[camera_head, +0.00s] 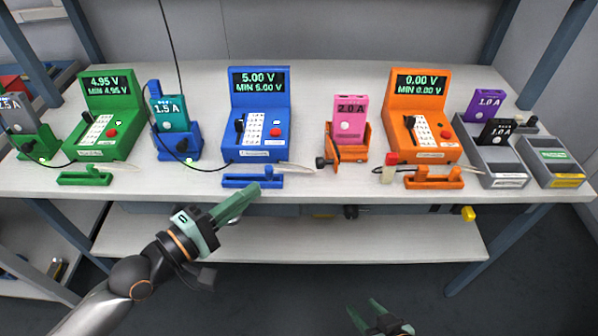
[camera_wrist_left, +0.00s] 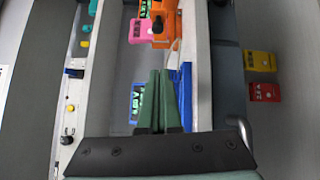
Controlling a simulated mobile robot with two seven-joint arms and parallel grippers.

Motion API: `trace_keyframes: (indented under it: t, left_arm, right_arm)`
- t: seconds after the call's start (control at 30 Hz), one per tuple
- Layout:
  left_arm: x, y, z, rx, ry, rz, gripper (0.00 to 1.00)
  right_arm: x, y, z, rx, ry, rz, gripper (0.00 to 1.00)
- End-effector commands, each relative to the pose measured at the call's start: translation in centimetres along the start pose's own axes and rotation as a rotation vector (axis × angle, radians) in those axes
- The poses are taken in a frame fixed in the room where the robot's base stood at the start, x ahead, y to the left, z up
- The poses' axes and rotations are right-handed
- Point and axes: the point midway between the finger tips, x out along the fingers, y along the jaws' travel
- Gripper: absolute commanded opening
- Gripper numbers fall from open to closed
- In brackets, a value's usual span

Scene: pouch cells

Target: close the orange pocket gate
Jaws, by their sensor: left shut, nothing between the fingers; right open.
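The orange pocket (camera_head: 361,143) stands on the bench, with a pink 2.0 A cell (camera_head: 349,118) upright in it. Its orange gate (camera_head: 333,148) with a black knob (camera_head: 323,163) sticks out at the front left, seemingly swung open. In the left wrist view the orange pocket (camera_wrist_left: 171,30) and pink cell (camera_wrist_left: 141,33) are near the top, beyond the fingertips. My left gripper (camera_head: 250,194) is shut and empty, in front of the bench edge near the blue holder, left of the gate. It also shows in the wrist view (camera_wrist_left: 158,75). My right gripper (camera_head: 367,312) is open and empty, low in front.
The orange tester (camera_head: 421,88) reads 0.00 V. The blue tester (camera_head: 259,86) and blue holder (camera_head: 252,181) are on the left. Bare bench lies between blue tester and orange pocket.

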Motion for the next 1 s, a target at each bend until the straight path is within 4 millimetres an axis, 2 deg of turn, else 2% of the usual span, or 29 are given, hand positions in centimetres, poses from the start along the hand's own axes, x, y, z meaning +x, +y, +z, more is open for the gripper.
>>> trace_keyframes:
  t: [0.37,0.4,0.7,1.0]
  left_arm:
    - [7.9,0.1,0.0,0.001,-0.001,0.004,0.0]
    - [8.3,0.1,0.5,-0.001,-0.002,0.002,0.0]
    - [10.2,0.0,2.6,0.001,0.001,0.0,0.0]
    - [10.5,-0.1,2.8,0.003,0.001,-0.002,0.0]
  right_arm:
    - [0.2,0.2,0.3,0.001,-0.001,0.003,0.48]
    - [0.1,0.2,0.3,0.001,-0.001,0.004,0.48]
    - [-0.1,0.1,0.1,0.004,-0.001,0.004,0.48]
    - [0.0,0.0,0.1,0.01,-0.001,0.004,0.48]
